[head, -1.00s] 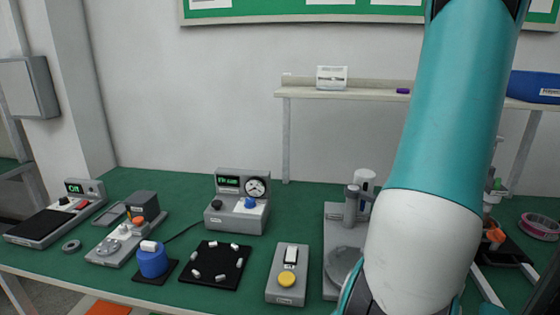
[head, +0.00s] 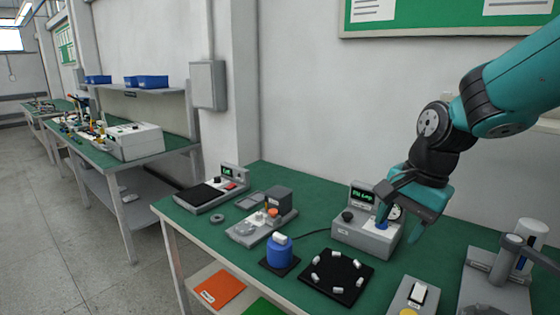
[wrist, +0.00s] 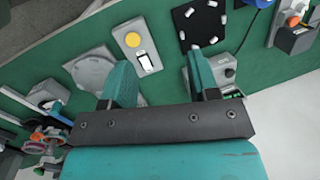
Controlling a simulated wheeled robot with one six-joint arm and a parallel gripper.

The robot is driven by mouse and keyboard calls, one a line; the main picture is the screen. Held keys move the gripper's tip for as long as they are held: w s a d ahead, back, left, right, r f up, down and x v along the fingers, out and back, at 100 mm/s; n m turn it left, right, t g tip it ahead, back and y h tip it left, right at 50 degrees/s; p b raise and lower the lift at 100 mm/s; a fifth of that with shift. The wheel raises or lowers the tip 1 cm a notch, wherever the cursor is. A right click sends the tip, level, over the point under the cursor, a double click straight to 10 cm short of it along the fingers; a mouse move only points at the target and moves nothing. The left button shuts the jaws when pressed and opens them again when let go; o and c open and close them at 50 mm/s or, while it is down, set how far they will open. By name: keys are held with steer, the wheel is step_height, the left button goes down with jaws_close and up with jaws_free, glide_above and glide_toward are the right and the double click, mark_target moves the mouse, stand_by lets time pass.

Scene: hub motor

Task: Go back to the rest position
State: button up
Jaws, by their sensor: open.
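My gripper (head: 400,218) hangs in the air at the right of the head view, in front of the grey gauge unit (head: 358,232) with its green display, hiding part of its dial and blue knob. In the wrist view my gripper (wrist: 160,72) has its two teal fingers well apart with nothing between them. The green bench top (wrist: 170,30) lies beyond the fingers. My arm comes in from the upper right of the head view.
On the bench stand a black mat with white pieces (head: 338,272), a blue cylinder (head: 280,252) with a white piece on top, a yellow-button box (wrist: 135,45) and a grey stand (head: 500,280). Another workbench (head: 150,150) stands at the left, with open floor (head: 90,230) before it.

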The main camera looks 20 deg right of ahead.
steer(key=s+a+n+g+y, duration=0.1)
steer(key=s+a+n, duration=0.4)
steer(key=a+n, duration=0.5)
steer(key=s+a+n+y, duration=0.1)
steer(key=s+a+n, duration=0.5)
steer(key=a+n, duration=0.4)
steer(key=shift+a+r+g, duration=0.2)
steer(key=shift+r+g, duration=0.2)
steer(key=shift+r, duration=0.05)
